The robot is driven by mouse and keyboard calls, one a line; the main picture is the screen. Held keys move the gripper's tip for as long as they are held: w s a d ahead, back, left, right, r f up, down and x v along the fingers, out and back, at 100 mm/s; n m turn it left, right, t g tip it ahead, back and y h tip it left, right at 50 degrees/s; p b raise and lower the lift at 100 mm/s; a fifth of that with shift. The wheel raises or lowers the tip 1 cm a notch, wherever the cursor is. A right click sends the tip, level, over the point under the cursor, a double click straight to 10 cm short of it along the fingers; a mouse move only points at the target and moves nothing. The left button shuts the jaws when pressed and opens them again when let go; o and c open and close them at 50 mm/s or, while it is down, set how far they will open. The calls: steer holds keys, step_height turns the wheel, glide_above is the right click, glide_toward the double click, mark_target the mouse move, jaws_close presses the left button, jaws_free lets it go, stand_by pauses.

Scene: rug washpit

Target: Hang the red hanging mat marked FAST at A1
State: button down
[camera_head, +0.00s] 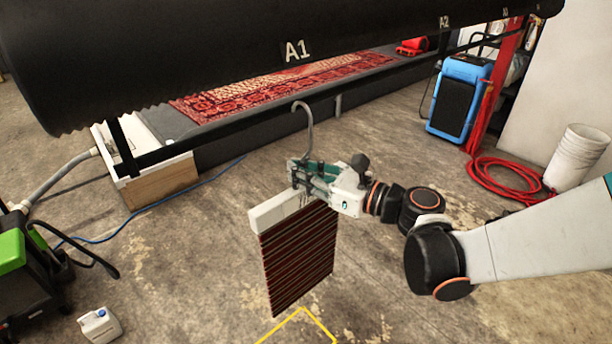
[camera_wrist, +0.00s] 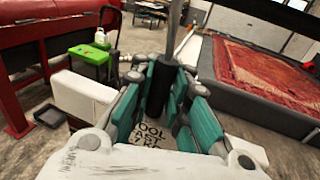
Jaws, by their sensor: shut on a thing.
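The hanging mat (camera_head: 299,262), dark red with black stripes, hangs below a white bar (camera_head: 275,212) with a grey hook (camera_head: 306,120) rising above it. My gripper (camera_head: 303,172) is shut on the hanger's stem, seen as a dark grip (camera_wrist: 162,84) between the teal fingers in the wrist view. A partly hidden label (camera_wrist: 150,136) there shows "OOL" and "AST". The A1 mark (camera_head: 298,51) is on the black cover above a black rail (camera_head: 225,140). The hook's tip overlaps the rail below A1 in the picture; I cannot tell whether they touch. The mat hangs clear of the floor.
A patterned red rug (camera_head: 285,85) lies on the grey washpit platform behind the rail. A blue machine (camera_head: 460,98), red hose (camera_head: 503,178) and white buckets (camera_head: 577,158) stand right. A green-black machine (camera_head: 30,265) and white jug (camera_head: 99,325) are left. Floor under the mat looks clear.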

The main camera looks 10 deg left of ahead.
steer(key=shift+w+a, duration=1.55)
steer(key=shift+a, duration=0.3)
steer(key=shift+w+a, duration=1.95)
steer(key=shift+a, duration=0.25)
steer(key=shift+f+b, duration=0.1)
steer(key=shift+b, duration=0.25)
steer(key=shift+f+b, duration=1.6)
steer(key=shift+f, duration=0.35)
